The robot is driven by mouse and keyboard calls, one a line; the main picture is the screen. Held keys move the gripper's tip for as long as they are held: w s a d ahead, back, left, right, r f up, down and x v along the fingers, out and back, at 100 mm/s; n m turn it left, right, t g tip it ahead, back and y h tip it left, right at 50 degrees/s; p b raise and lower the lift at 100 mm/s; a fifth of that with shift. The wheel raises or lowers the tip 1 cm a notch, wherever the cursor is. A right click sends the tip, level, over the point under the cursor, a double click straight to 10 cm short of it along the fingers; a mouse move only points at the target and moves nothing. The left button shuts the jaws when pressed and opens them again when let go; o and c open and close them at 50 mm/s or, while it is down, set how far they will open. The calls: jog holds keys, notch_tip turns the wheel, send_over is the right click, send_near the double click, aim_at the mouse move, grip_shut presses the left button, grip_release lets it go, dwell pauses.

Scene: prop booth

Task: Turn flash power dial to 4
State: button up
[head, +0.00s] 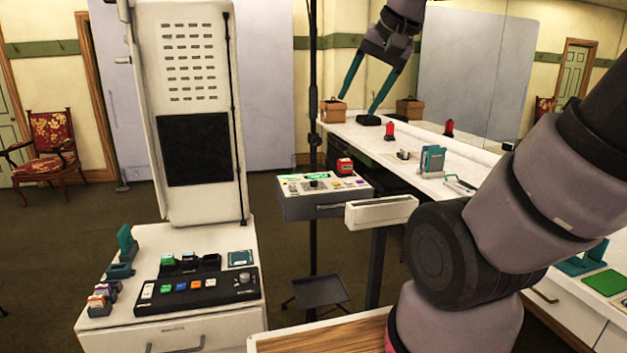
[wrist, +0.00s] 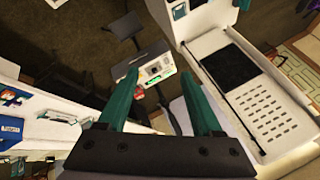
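My gripper (head: 359,103) is raised in the upper middle of the head view, with its two teal fingers spread and nothing between them. In the wrist view the open fingers (wrist: 162,78) flank a grey control box (wrist: 143,72), which lies well beyond them. In the head view this box (head: 312,207) has a white top panel, green displays, a small dark knob (head: 314,184) and coloured buttons. A black console (head: 187,298) at lower left also has a round knob (head: 243,278). I cannot read any dial label or setting, or tell which knob is the flash power dial.
A red block (head: 344,166) sits at the box's back right corner. A thin black pole (head: 313,90) stands just behind the box. The white cabinet (head: 190,338) bears the console, and a long white counter (head: 480,153) with small props runs along the right. Brown floor lies between.

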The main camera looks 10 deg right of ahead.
jog(key=w+d+r+m+g, duration=0.2)
jog(key=w+m, duration=0.2)
jog(key=w, duration=0.9)
jog(key=m+g+h, duration=0.2)
jog(key=m+g, duration=0.2)
jog(key=m, duration=0.8)
send_over(314, 183)
jog(key=w, duration=0.2)
notch_tip(314, 183, down, 25)
jog(key=f, duration=1)
jog(key=shift+s+d+f, duration=0.1)
jog(key=shift+s+f, duration=0.1)
jog(key=shift+s, duration=0.05)
grip_shut()
